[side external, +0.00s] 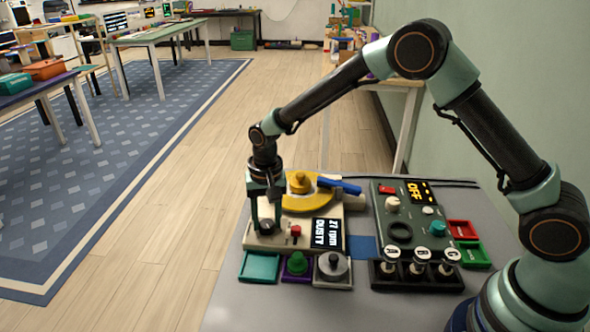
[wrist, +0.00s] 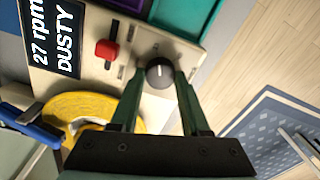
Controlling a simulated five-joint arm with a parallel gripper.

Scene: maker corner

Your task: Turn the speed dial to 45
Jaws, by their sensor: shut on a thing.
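The speed dial (wrist: 159,72) is a dark round knob with a pale pointer line, on the front left corner of a cream machine (wrist: 150,105). My gripper (wrist: 157,75) is shut on it, one finger at each side; it comes down from above in the side view (side external: 264,222). The dial (side external: 266,226) is partly hidden by the fingers there. The machine's display (side external: 327,233) reads "27 rpm DUSTY"; it also shows in the wrist view (wrist: 55,38).
A red switch (side external: 295,231) sits beside the dial. A yellow curved part (side external: 310,200) with a blue handle (side external: 340,185) lies behind. Teal (side external: 259,267), purple and grey trays stand in front. A dark green panel (side external: 410,225) reading "OFF" is to the right.

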